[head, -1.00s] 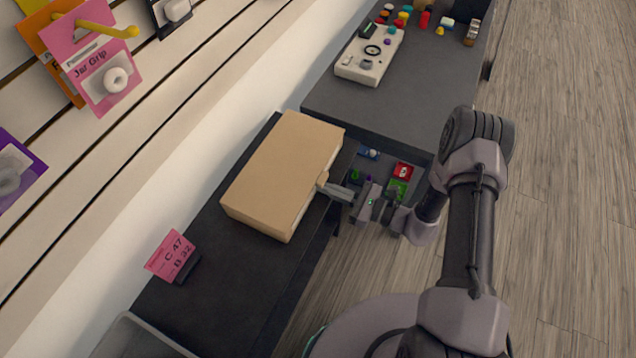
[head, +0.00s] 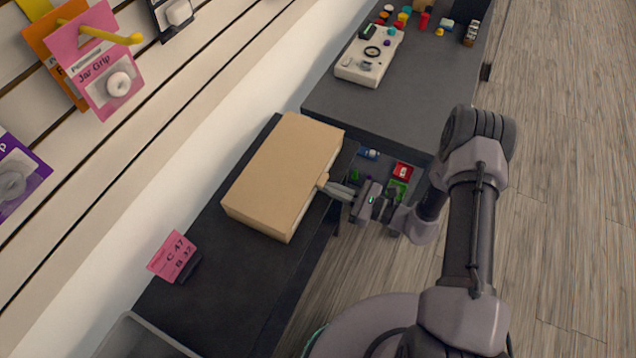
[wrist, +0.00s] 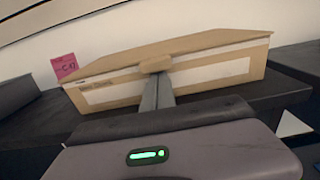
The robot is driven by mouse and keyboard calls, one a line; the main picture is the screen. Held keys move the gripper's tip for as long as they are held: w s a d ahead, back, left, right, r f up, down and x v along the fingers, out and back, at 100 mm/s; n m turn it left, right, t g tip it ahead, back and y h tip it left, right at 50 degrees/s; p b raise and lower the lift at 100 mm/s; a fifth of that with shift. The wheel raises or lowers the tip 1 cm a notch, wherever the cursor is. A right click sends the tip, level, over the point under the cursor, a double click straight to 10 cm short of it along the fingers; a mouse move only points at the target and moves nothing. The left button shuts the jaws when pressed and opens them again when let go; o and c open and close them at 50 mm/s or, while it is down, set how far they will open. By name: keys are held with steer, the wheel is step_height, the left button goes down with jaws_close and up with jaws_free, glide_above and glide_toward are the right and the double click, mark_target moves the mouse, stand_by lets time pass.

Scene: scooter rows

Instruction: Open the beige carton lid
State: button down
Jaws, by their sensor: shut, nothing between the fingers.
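The beige carton (head: 262,208) sits on a dark shelf top against the wall, its lid (head: 285,168) lying shut or nearly so. A small tab (head: 323,180) sticks out from the lid's front edge. My gripper (head: 328,187) is shut and empty, with its fingertips right at the tab. In the wrist view the gripper fingers (wrist: 158,84) point at the carton front (wrist: 205,80), with their tips just under the tab (wrist: 155,65). I cannot tell if they touch it. The lid (wrist: 170,50) shows at a shallow angle.
A grey counter (head: 420,95) behind holds a beige device (head: 370,58) and small coloured items. Small packs (head: 400,180) lie lower, near my gripper. Hanging cards (head: 100,70) line the wall.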

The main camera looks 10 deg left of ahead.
steer(key=shift+r+p, duration=0.45)
steer(key=shift+r, duration=0.25)
step_height(320, 180, up, 5)
steer(key=p, duration=0.3)
steer(key=shift+a+p, duration=0.15)
steer(key=shift+p, duration=0.15)
steer(key=shift+r, duration=0.1)
steer(key=shift+w+a+r+p, duration=0.1)
steer(key=shift+a+r+p, duration=0.05)
steer(key=shift+r+p, duration=0.55)
steer(key=shift+w+a+r+p, duration=0.15)
steer(key=shift+r+p, duration=0.3)
steer(key=shift+r, duration=0.45)
steer(key=shift+s+a+r+p, duration=0.1)
steer(key=shift+a+r+p, duration=0.1)
steer(key=shift+r+p, duration=0.5)
steer(key=shift+r, duration=0.1)
steer(key=shift+w, duration=0.1)
